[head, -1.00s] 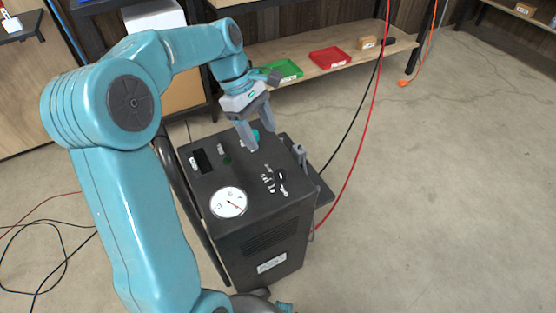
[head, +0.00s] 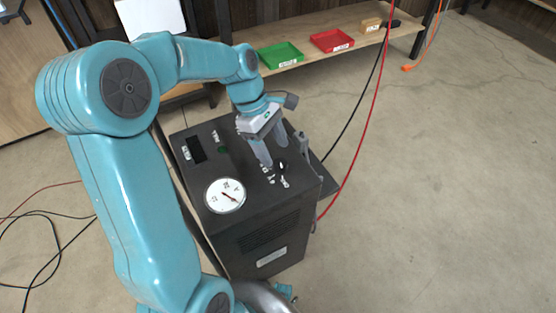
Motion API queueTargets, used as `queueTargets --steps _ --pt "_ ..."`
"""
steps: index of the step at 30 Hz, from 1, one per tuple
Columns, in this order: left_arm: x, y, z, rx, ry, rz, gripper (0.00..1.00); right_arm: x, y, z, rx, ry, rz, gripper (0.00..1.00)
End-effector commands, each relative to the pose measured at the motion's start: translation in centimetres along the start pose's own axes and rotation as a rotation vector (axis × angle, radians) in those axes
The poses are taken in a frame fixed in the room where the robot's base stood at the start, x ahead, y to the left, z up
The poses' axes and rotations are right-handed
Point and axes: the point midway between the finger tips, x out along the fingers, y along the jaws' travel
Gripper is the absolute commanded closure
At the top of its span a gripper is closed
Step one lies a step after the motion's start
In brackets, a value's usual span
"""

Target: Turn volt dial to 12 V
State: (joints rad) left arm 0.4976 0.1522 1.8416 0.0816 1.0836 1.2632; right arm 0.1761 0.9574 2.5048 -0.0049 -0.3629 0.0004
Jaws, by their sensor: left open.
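A dark box-shaped unit (head: 268,214) stands on the floor in the head view. On its top are a round white gauge (head: 225,196) with a red needle, a dark display window and small white labels. The black volt dial (head: 282,167) sits right of centre on the top, with white markings around it. My left gripper (head: 275,160) is open just above the dial, with fingers pointing down. One finger is left of the dial and the other is behind it; I cannot tell whether they touch it. My right gripper is out of view.
A wooden shelf (head: 335,57) at the back holds a green tray (head: 281,56), a red tray (head: 332,41) and a small wooden block (head: 370,25). A red cable (head: 366,150) and a black cable hang right of the unit. The floor at right is clear.

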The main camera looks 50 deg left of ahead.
Motion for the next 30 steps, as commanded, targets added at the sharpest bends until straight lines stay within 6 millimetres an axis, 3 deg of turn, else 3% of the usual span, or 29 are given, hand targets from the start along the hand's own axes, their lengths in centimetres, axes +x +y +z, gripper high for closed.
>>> queueTargets --steps 1,6,17,18,23,30 --pt "1.3 0.0 -0.1 0.001 -0.001 -0.004 0.37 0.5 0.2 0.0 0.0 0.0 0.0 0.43" --pt "3.3 0.2 -0.1 0.0 -0.001 -0.002 0.37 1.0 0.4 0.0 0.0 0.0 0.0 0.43" --pt "3.9 0.3 -0.2 0.0 0.0 0.0 0.37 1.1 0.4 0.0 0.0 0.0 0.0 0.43" --pt "3.9 0.3 -0.2 0.0 0.0 0.0 0.41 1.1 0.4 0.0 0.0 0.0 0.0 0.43" --pt "3.9 0.3 -0.2 0.0 0.0 0.0 0.92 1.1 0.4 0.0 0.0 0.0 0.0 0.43" --pt "3.8 0.3 -0.1 0.009 0.0 -0.006 0.92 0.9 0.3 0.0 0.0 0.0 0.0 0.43"
